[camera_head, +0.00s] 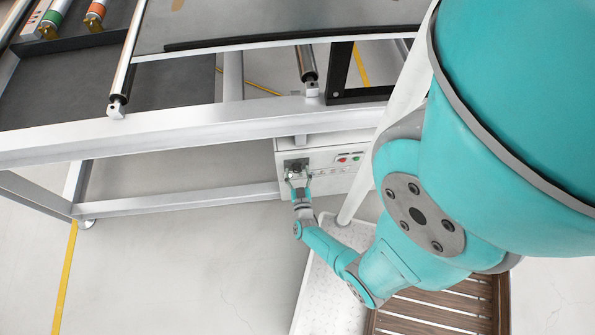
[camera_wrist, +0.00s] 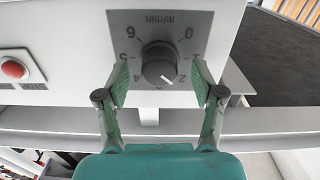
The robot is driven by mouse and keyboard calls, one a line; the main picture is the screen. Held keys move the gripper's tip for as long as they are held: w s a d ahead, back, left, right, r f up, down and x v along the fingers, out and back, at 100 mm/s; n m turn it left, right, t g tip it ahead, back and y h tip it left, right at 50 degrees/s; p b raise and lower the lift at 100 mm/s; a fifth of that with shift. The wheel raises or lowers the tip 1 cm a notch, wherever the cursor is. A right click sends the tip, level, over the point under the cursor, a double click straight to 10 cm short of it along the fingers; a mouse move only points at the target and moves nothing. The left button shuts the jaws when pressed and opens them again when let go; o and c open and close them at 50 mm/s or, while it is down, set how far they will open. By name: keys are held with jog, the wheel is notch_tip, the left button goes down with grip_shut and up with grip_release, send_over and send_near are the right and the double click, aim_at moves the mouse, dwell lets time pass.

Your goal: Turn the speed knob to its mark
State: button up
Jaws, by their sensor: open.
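The speed knob (camera_wrist: 159,62) is a dark round knob on a grey dial plate (camera_wrist: 203,22) with upside-down numbers and "m/min". Its white pointer line points down and slightly right, on the side of the 2. The 0 is upper right and the 6 upper left. No separate coloured target mark is visible to me. My gripper (camera_wrist: 160,69) is open, with one green-padded finger on each side of the knob and gaps between. In the head view my gripper (camera_head: 298,178) is at the dark dial plate on the control box (camera_head: 335,158), partly covering the knob.
A red button (camera_wrist: 14,68) sits left of the dial in the wrist view. A silver frame rail (camera_head: 190,126) runs above the box, and a lower rail (camera_head: 180,201) runs left of it. A white textured step (camera_head: 325,293) and a wooden slatted pallet (camera_head: 430,312) lie below.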

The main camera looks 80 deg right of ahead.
jog(key=shift+w+d, duration=0.1)
jog(key=shift+d, duration=0.2)
jog(key=shift+c, duration=0.3)
jog(key=c, duration=1.1)
jog(key=shift+m, duration=0.3)
